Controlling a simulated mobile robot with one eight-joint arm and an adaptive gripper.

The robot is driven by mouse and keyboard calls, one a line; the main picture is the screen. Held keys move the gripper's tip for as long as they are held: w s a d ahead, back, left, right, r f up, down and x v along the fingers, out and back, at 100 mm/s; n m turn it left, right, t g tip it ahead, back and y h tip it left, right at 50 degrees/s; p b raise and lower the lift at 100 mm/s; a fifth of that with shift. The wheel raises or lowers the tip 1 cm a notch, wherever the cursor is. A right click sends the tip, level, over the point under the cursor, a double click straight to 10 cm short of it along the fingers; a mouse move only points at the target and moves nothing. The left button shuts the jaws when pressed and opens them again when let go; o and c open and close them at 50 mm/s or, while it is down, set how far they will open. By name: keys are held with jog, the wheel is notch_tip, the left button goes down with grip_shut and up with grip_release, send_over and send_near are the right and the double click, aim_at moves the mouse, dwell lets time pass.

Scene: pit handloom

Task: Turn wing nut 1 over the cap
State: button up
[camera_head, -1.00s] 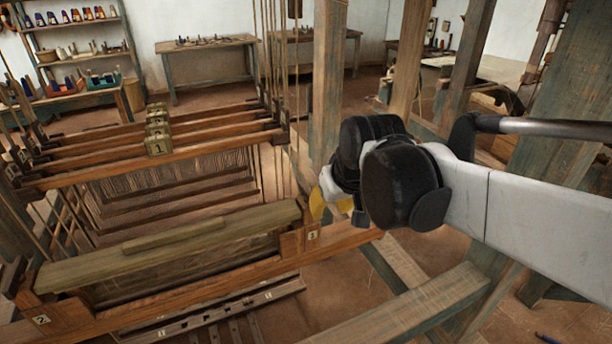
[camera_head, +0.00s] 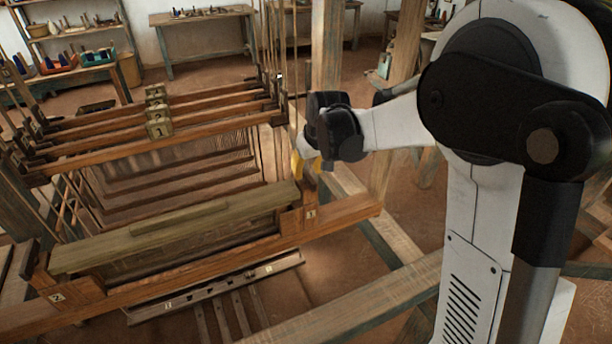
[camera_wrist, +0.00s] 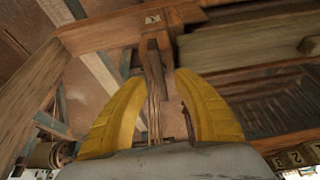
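The cap, a long olive-green wooden beam (camera_head: 170,239), lies along the front frame of the loom, with a shorter strip on top. The plate marked 1 (camera_head: 311,214) is on the brown wood at its right end. It also shows at the top of the wrist view. My gripper (camera_head: 299,165) is above this end. In the wrist view its two yellow fingers (camera_wrist: 162,90) are apart. A narrow dark wooden piece (camera_wrist: 156,68) stands in line with the gap between them. I cannot tell whether it is wing nut 1 or whether the fingers touch it.
The plate marked 2 (camera_head: 57,297) is at the left end of the front frame. Numbered heddle bars (camera_head: 210,137) with upright cords stand behind the cap. A thick post (camera_head: 327,62) rises behind my gripper. A pale timber (camera_head: 350,305) crosses the floor at the front right.

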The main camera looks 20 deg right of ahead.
jog(key=shift+x, duration=1.05)
jog(key=shift+c, duration=0.5)
grip_shut()
